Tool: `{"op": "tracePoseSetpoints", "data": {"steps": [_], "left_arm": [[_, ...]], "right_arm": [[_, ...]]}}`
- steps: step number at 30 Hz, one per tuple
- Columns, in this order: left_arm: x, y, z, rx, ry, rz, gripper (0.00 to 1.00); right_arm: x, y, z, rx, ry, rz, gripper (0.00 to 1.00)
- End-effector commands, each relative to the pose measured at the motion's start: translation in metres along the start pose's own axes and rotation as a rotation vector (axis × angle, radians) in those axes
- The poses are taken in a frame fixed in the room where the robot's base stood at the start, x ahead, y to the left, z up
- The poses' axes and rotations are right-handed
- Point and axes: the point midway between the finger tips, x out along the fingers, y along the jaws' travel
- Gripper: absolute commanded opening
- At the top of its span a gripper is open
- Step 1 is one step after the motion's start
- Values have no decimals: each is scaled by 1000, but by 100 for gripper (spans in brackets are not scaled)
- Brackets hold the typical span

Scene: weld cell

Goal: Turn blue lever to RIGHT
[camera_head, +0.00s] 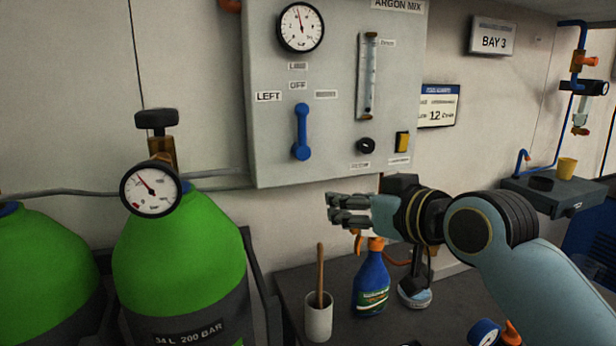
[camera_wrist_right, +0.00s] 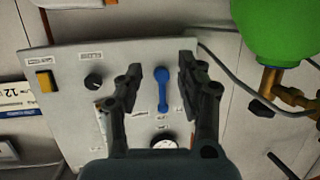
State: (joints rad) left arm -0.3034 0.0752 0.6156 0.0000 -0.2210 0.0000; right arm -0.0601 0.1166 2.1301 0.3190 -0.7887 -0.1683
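The blue lever (camera_head: 302,132) is on the grey gas panel (camera_head: 345,150). It stands upright, its upper end just below the OFF label (camera_head: 298,86). The LEFT label (camera_head: 268,97) is to its upper left, and a label too blurred to read (camera_head: 326,94) is to its upper right. My right gripper (camera_head: 336,208) is below and to the right of the lever in the head view, pointing left, empty. In the right wrist view its fingers (camera_wrist_right: 160,72) are spread, and the lever (camera_wrist_right: 162,92) shows upside down between them, with no visible contact. My left gripper is not in view.
Gauge (camera_head: 301,27), flow tube (camera_head: 368,76), black knob (camera_head: 366,146) and yellow switch (camera_head: 402,142) are on the panel. Green cylinders (camera_head: 180,250) stand left. A spray bottle (camera_head: 371,282) and a cup (camera_head: 318,318) stand on the bench below my right gripper.

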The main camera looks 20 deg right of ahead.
Motion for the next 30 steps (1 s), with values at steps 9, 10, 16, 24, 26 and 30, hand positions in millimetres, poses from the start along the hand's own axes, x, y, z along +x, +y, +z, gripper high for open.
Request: {"op": "tracePoseSetpoints", "data": {"steps": [9, 10, 16, 24, 26, 30], "left_arm": [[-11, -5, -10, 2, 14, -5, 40], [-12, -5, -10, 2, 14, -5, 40], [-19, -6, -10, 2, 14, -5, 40], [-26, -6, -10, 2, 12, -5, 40], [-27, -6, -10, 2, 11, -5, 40], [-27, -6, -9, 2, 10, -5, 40]], "right_arm": [[11, 1, -118, -5, 290, -23, 38], [14, 1, -120, -4, 292, -23, 38], [50, 0, -130, -3, 288, -23, 38], [95, -1, -142, -5, 286, -22, 38], [100, -1, -143, -5, 286, -22, 38], [107, -1, -144, -7, 286, -21, 38]]}}
